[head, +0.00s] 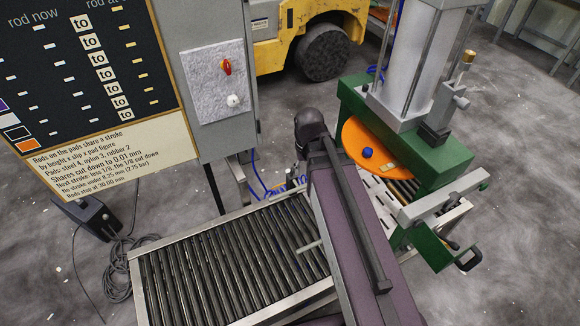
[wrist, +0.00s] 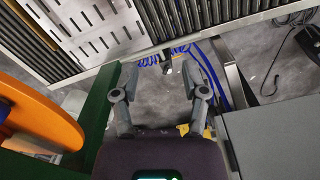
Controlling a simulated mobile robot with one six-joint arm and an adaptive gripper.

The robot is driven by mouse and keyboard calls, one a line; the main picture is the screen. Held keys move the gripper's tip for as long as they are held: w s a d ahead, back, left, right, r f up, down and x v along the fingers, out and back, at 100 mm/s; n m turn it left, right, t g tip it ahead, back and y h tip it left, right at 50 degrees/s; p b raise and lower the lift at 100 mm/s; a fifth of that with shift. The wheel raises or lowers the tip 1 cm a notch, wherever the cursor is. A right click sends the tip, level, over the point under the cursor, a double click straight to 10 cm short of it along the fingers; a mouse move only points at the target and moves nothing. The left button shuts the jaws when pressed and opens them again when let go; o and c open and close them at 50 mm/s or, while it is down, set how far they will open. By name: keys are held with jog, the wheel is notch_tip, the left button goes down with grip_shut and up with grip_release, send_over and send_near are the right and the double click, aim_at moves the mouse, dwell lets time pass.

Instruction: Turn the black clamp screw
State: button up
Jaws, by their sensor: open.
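In the wrist view my gripper (wrist: 162,68) is open, with its two grey fingers spread apart and nothing between them in contact. A small dark fitting with a pale tip (wrist: 168,63) shows in the gap between the fingertips, beside the conveyor's side rail. It may be the black clamp screw, but it is too small to tell. In the head view my arm hides the gripper. The green press (head: 440,155) with an orange disc (head: 372,143) stands at right; the disc also shows at left in the wrist view (wrist: 35,115).
A roller conveyor (head: 235,265) runs below the press. Blue hoses (wrist: 205,65) hang close to the right finger. A grey cabinet (head: 212,85) with a red switch stands left of the press. A sign board (head: 90,90) is at far left, and a yellow vehicle (head: 285,40) behind.

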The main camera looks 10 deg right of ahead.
aim_at(292, 171)
jog(key=w+f+m+b, duration=0.2)
jog(key=w+f+b, duration=0.4)
jog(key=w, duration=0.5)
jog(key=w+f+m+b, duration=0.2)
jog(key=w+f+b, duration=0.5)
jog(key=w, duration=0.5)
jog(key=shift+d+f, duration=0.2)
jog(key=shift+f, duration=0.45)
jog(key=shift+f, duration=0.15)
notch_tip(292, 171, down, 14)
jog(key=b, duration=1.4)
jog(key=shift+r, duration=0.25)
grip_shut()
